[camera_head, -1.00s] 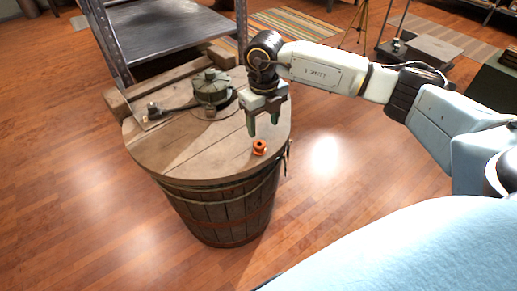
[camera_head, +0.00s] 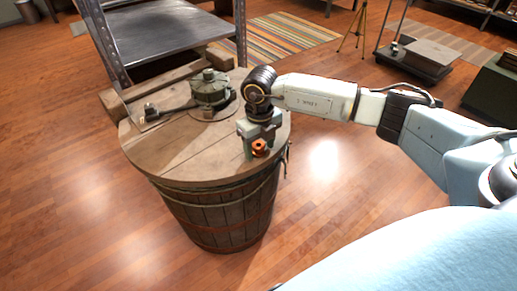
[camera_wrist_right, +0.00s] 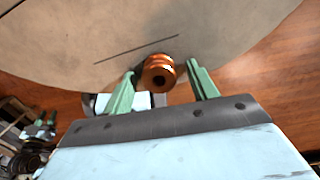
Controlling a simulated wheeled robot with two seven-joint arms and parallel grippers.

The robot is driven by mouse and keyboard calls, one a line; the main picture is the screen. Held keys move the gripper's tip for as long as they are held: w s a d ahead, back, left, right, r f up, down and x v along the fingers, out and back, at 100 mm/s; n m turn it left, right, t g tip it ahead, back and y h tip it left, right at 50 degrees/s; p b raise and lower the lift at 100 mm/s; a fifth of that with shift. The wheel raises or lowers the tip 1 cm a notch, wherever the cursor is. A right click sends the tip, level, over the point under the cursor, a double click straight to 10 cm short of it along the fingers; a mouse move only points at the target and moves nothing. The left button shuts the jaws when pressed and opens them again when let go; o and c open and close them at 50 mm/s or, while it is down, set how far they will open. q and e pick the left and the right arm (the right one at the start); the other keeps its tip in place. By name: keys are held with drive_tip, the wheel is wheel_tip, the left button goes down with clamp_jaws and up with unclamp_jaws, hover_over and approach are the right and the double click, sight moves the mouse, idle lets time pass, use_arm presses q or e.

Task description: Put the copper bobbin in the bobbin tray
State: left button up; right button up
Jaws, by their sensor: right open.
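The copper bobbin (camera_head: 259,146) stands on the round wooden barrel top (camera_head: 175,162), near its front right edge. My right gripper (camera_head: 261,150) is open and low over the barrel top, with its green fingers around the bobbin. In the right wrist view the bobbin (camera_wrist_right: 158,71) is between the fingertips (camera_wrist_right: 161,70), nearer the left finger. A gap shows on the right side; contact on the left is hard to tell. I cannot make out a bobbin tray for certain.
A grey-green metal device (camera_head: 210,88) with a dark arm stands on the barrel top behind the gripper. A wooden beam (camera_head: 112,104) and a metal shelf unit (camera_head: 160,35) stand behind the barrel. The front left of the barrel top is clear.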

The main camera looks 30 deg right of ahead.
drive_tip(key=c, duration=1.1)
drive_tip(key=shift+r, duration=0.1)
drive_tip(key=shift+c, duration=0.2)
